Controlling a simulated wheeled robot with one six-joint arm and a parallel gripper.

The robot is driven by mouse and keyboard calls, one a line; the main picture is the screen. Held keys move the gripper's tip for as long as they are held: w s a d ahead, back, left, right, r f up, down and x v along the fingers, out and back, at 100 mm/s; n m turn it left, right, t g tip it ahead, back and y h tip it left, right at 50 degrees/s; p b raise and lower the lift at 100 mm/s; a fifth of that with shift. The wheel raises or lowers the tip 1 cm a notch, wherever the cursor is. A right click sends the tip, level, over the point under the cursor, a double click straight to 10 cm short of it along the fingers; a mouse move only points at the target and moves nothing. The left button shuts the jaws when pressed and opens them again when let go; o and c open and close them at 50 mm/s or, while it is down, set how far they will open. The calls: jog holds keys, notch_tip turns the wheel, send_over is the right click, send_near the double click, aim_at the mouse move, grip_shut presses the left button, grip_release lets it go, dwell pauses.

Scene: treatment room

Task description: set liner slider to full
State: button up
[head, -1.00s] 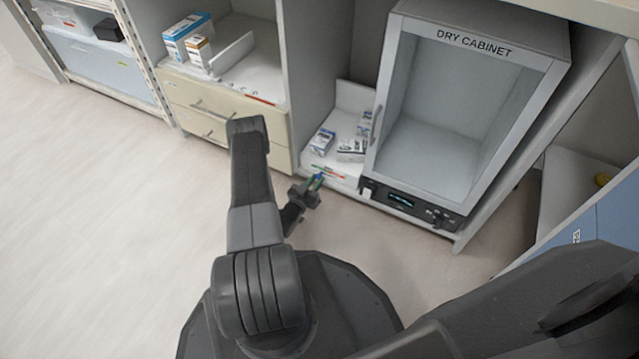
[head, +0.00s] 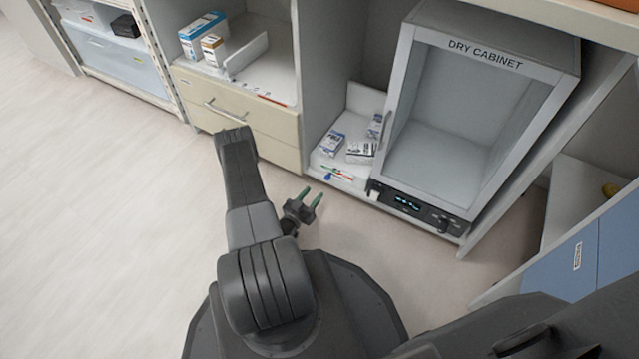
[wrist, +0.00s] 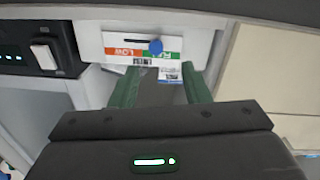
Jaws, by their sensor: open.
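The liner slider is a small panel (wrist: 118,43) with a dark slot, a blue knob (wrist: 155,47) and a scale marked orange LOW on the left and green on the right in the wrist view. In the head view the blue knob (head: 328,177) shows on the low shelf front, left of the dry cabinet. My gripper (head: 312,196) is open and empty, apart from the knob. Its green fingers also show in the wrist view (wrist: 160,76), just below the panel.
The dry cabinet (head: 490,48) stands right of the slider, with a lit control strip (head: 408,203) and a white switch (wrist: 44,57) nearby. Small boxes (head: 360,150) lie behind the slider. Drawers (head: 225,112) stand to the left. The floor in front is clear.

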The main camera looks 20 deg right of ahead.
aim_at(328, 176)
jog(key=v, duration=0.6)
jog(key=shift+s+d+b+x, duration=0.25)
jog(key=shift+b+x, duration=0.25)
jog(key=shift+x, duration=1.8)
jog(key=shift+s+d+b+x, duration=0.15)
jog(key=shift+s+b+x, duration=0.25)
jog(key=shift+x, duration=1.9)
jog(key=shift+s+d+b+x, duration=0.2)
jog(key=shift+b+x, duration=0.35)
jog(key=shift+x, duration=1.7)
jog(key=shift+w+r, duration=0.1)
